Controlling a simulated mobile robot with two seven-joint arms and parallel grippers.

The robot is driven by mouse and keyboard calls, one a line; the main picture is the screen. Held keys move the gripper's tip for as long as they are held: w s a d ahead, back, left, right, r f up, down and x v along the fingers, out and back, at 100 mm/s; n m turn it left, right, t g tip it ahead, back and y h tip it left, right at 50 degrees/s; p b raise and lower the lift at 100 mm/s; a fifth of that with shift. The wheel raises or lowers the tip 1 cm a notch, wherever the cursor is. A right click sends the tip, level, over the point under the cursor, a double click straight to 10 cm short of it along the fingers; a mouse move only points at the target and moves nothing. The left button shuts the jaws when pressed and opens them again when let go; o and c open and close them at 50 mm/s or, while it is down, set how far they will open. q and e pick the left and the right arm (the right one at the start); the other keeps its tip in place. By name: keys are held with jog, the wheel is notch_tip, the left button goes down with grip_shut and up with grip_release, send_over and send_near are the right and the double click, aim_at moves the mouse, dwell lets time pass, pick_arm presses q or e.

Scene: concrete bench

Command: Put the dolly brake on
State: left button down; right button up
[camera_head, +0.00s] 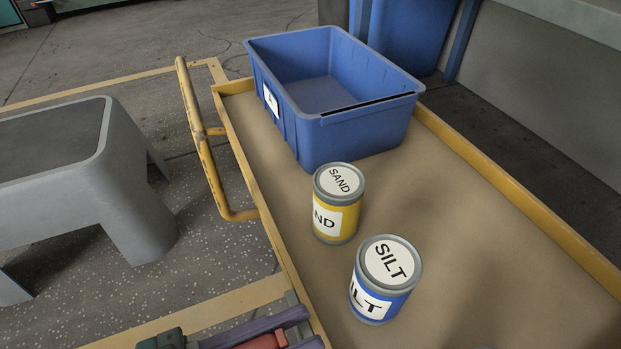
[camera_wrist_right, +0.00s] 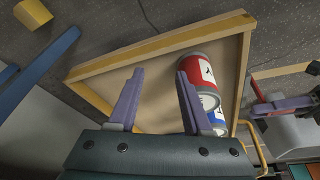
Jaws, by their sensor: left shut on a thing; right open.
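The dolly (camera_head: 480,170) has a tan deck, a yellow rim and a yellow handle (camera_head: 205,150) on its left side. My left gripper (camera_head: 268,335) is at the bottom of the head view, at the dolly's left edge. Its purple fingers are shut on a red piece (camera_head: 262,342), mostly cut off by the frame; I cannot tell whether this is the brake. The left gripper also shows in the right wrist view (camera_wrist_right: 285,105), beside the deck edge. My right gripper (camera_wrist_right: 160,80) is open over the deck, its right finger overlapping a red can (camera_wrist_right: 203,68).
A blue bin (camera_head: 365,130) stands at the deck's far end. A yellow SAND can (camera_head: 337,205) and a blue SILT can (camera_head: 383,280) stand upright nearer. A grey step stool (camera_head: 130,190) is left of the dolly. The deck's right side is clear.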

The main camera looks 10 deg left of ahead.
pick_arm(q)
jog(key=shift+s, duration=0.1)
jog(key=shift+s+d+f+m, duration=0.3)
jog(key=shift+s+d+m, duration=0.3)
jog(key=shift+m, duration=0.55)
jog(key=shift+s+d+f+m, duration=0.3)
jog(key=shift+s+d+m, duration=0.15)
jog(key=shift+s+m, duration=0.5)
jog(key=shift+s+d+f+m, duration=0.3)
jog(key=shift+s+d+m, duration=0.25)
jog(key=shift+m, duration=0.75)
jog(key=c, duration=0.7)
grip_release()
jog(key=shift+a, duration=0.1)
jog(key=shift+s, duration=0.1)
jog(key=p+v, duration=0.1)
jog(key=v, duration=0.9)
